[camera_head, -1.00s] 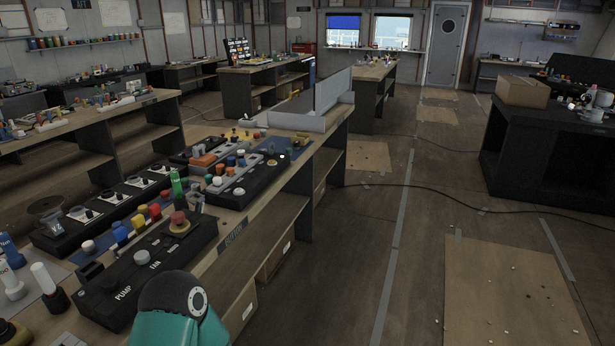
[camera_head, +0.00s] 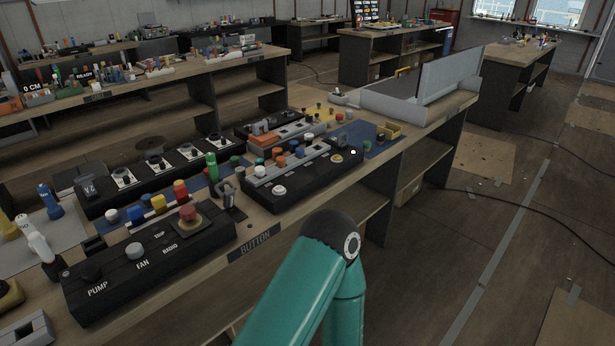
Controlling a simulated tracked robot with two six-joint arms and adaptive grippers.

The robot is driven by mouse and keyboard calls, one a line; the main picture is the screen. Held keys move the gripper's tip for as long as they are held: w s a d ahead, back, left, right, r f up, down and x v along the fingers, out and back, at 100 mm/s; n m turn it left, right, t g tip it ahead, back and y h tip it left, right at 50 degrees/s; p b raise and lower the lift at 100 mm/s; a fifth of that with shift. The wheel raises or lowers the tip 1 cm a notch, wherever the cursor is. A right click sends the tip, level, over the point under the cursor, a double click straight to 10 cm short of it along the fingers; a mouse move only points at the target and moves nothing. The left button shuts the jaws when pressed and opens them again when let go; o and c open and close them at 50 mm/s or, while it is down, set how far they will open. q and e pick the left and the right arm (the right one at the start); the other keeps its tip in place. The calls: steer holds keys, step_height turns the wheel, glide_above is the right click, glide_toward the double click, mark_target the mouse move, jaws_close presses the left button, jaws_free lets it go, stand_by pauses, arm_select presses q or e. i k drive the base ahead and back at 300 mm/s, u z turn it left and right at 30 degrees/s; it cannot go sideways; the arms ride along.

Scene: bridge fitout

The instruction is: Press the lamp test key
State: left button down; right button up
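A black control panel (camera_head: 152,262) sits at the front left of the workbench, with knobs and a red mushroom button (camera_head: 188,213) on a yellow base. Its labels read PUMP, FAN and RADIO; another small label is hard to read. A second black panel (camera_head: 290,188) lies behind and to the right, with several round coloured buttons and a white knob (camera_head: 279,191). I cannot tell which control is the lamp test key. A teal link of my arm rises from the bottom edge in front of the bench. Neither gripper shows.
The workbench edge carries a BUTTON label (camera_head: 255,243). A row of black switch boxes (camera_head: 155,172) stands behind the front panel. A grey tray (camera_head: 410,103) with a tall side stands at the bench's far end. Open floor lies to the right, crossed by a cable.

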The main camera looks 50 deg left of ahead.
mark_target(279, 190)
steer(key=u, duration=0.45)
steer(key=i, duration=1.25)
steer(key=u, duration=0.8)
steer(key=i, duration=0.3)
steer(key=u, duration=0.25)
steer(key=k, duration=0.9)
steer(key=u, duration=0.15)
steer(key=i, duration=0.9)
steer(key=z, duration=0.1)
